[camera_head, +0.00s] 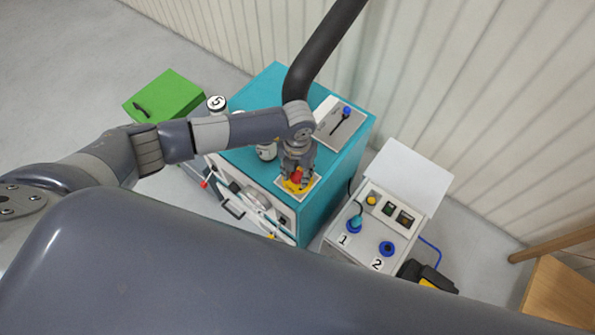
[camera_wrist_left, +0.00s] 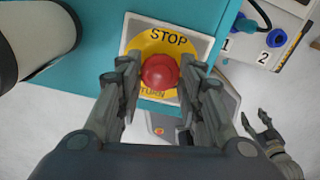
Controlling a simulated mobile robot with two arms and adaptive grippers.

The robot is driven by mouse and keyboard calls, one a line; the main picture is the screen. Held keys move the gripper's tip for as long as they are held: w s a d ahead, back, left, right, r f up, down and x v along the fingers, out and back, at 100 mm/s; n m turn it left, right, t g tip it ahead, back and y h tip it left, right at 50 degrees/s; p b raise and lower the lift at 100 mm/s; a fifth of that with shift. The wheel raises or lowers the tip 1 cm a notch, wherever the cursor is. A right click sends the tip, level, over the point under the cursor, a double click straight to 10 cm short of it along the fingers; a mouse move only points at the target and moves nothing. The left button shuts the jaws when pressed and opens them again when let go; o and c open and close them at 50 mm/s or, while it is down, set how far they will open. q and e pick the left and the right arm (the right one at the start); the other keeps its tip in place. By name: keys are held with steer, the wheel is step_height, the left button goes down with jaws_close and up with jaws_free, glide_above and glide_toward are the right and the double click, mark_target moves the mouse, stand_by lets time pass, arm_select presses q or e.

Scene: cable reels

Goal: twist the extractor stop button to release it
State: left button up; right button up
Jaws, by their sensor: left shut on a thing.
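The red stop button (camera_head: 296,175) sits on a yellow round plate (camera_head: 303,186) on a white square, at the front corner of the teal extractor cabinet (camera_head: 339,170). My left gripper (camera_head: 297,166) reaches down over it from above. In the left wrist view the red button (camera_wrist_left: 159,72) lies between the two fingers of my left gripper (camera_wrist_left: 160,85), which is shut on its sides. The plate (camera_wrist_left: 150,43) reads STOP above the button, and TURN below it, partly covered by the fingers. My right gripper (camera_wrist_left: 262,135) shows at the right of the wrist view, with its fingers apart and nothing between them.
A black hose (camera_head: 322,45) rises from the cabinet. A control box (camera_head: 372,222) with sockets marked 1 and 2 stands to the right. A green box (camera_head: 165,96) is at the left, and a wooden piece (camera_head: 560,290) at lower right.

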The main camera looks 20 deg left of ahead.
arm_select(q)
steer(key=m+b, duration=0.3)
steer(key=m, duration=0.1)
steer(key=shift+f+m, duration=0.15)
steer(key=shift+m, duration=0.15)
steer(key=shift+m+b, duration=1.4)
steer(key=shift+m, duration=0.2)
steer(key=o, duration=1.1)
steer(key=shift+c, duration=0.2)
steer(key=shift+r, duration=0.2)
steer(key=shift+r, duration=0.3)
step_height(320, 180, up, 11)
steer(key=shift+r, duration=0.15)
